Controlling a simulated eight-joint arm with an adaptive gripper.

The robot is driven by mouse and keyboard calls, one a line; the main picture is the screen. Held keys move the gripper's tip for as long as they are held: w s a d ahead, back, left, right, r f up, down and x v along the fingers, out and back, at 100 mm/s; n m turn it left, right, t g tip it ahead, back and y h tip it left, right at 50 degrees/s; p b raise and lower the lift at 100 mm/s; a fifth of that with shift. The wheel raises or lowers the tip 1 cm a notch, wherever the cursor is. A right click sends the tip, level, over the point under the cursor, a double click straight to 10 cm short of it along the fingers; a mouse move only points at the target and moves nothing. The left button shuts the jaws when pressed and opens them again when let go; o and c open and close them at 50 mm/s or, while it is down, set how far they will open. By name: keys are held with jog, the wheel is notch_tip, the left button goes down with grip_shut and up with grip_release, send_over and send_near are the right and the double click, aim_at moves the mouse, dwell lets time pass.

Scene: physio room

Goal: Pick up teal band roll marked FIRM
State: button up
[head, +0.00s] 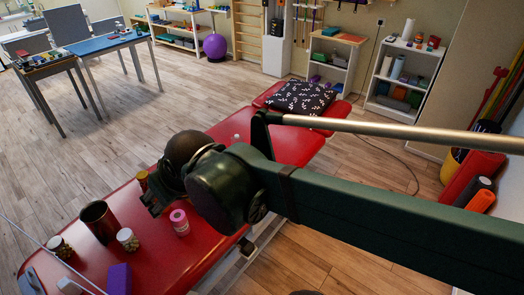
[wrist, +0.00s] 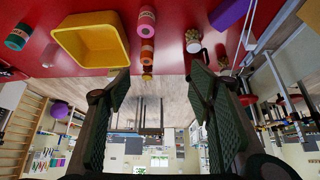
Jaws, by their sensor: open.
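A teal roll (wrist: 18,37) with a pale label lies on the red table (wrist: 190,10) at the far left of the wrist view; its lettering is too small to read. I cannot make it out in the head view, where my arm covers part of the table. My gripper (wrist: 160,84) is open, with nothing between its fingers. In the head view my gripper (head: 153,203) is above the table, near a pink roll (head: 180,224). The pink roll (wrist: 146,22) and an orange roll (wrist: 147,54) also show in the wrist view, between the teal roll and a mug (wrist: 193,40).
A yellow open bin (wrist: 64,42) stands between the teal and pink rolls in the wrist view.

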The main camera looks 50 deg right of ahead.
jog(key=w+d+f+m+h, duration=0.1)
jog(key=w+d+m+h, duration=0.15)
jog(key=w+d, duration=1)
jog(key=m+g+h+b, duration=0.2)
jog(key=m+g+b, duration=0.15)
jog(key=m, duration=0.45)
send_near(262, 140)
notch_tip(262, 140, down, 5)
jog(key=shift+w+d+r+p, duration=0.1)
jog(key=shift+d+r+p, duration=0.1)
jog(key=shift+p, duration=0.3)
jog(key=shift+f, duration=0.15)
jog(key=shift+b+x, duration=0.3)
jog(key=shift+x, duration=0.9)
jog(key=shift+b+x, duration=0.75)
jog(key=shift+x, duration=1.85)
